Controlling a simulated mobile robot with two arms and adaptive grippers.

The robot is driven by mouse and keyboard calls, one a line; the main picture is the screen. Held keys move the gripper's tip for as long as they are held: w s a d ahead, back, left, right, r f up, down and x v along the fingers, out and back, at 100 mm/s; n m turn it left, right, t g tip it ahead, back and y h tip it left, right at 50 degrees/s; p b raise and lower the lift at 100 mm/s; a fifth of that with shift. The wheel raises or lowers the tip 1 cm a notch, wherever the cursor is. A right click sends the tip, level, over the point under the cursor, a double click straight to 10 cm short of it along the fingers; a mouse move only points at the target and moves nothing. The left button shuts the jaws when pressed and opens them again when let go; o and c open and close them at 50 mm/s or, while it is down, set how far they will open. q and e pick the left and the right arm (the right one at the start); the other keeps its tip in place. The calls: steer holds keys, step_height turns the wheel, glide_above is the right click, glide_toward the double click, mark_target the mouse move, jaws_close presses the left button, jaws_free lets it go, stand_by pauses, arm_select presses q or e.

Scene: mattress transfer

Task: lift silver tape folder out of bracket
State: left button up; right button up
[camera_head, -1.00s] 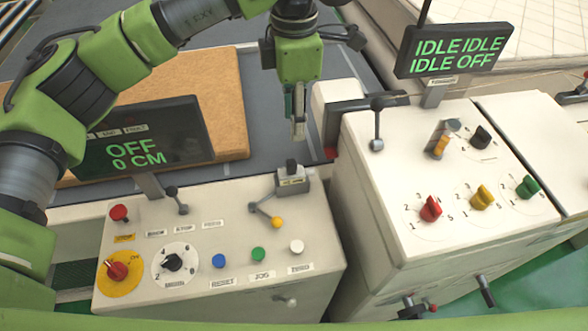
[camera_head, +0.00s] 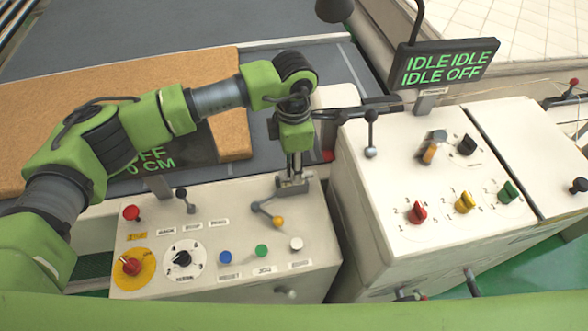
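The silver tape folder (camera_head: 290,189) is a small grey metal piece at the back right edge of the left control box. Its bracket cannot be clearly told apart from it here. My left gripper (camera_head: 294,176) points straight down over the folder, its fingertips at the folder's top. The fingers are seen nearly edge-on and overlap the folder, so I cannot tell whether they are open or closed on it. My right gripper is not in view.
The left control box (camera_head: 325,250) has buttons, knobs and a yellow-tipped lever (camera_head: 268,212) just in front of the folder. A taller white cabinet (camera_head: 390,185) with a black-handled lever (camera_head: 371,135) stands close on the right. A brown mattress slab (camera_head: 60,110) lies behind.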

arm_select(q)
steer(key=shift+f, duration=0.15)
jaws_close()
steer(key=shift+w, duration=0.1)
steer(key=shift+r+b, duration=0.45)
steer(key=shift+r, duration=0.05)
step_height(320, 180, up, 8)
steer(key=b, duration=0.3)
steer(key=shift+r+b, duration=0.25)
steer(key=shift+b, duration=0.05)
steer(key=shift+r, duration=0.3)
